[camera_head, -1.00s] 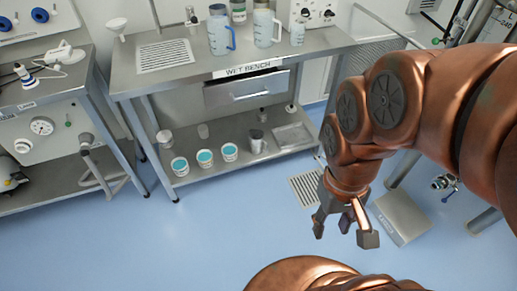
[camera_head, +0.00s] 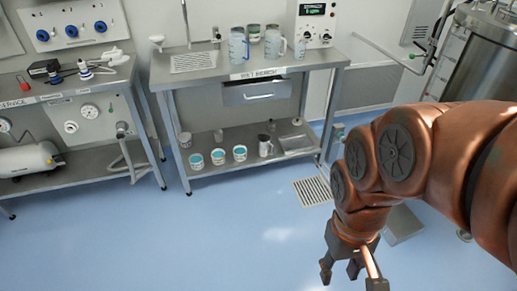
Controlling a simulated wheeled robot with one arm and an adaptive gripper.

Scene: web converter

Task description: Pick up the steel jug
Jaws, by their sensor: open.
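A small grey metallic jug (camera_head: 265,146) stands upright on the lower shelf of the wet bench, at the right end of a row of white tubs. It looks like the steel jug, though it is small in this view. My gripper (camera_head: 351,277) hangs over the blue floor at the lower right, well in front of the bench and apart from the jug. Its fingers are spread and I see nothing between them.
The wet bench (camera_head: 219,85) holds measuring jugs (camera_head: 238,49) on top. White tubs with blue contents (camera_head: 218,157) and a shallow tray (camera_head: 297,141) flank the jug. A floor grate (camera_head: 311,191) and grey box (camera_head: 402,224) lie right. Open floor lies in front.

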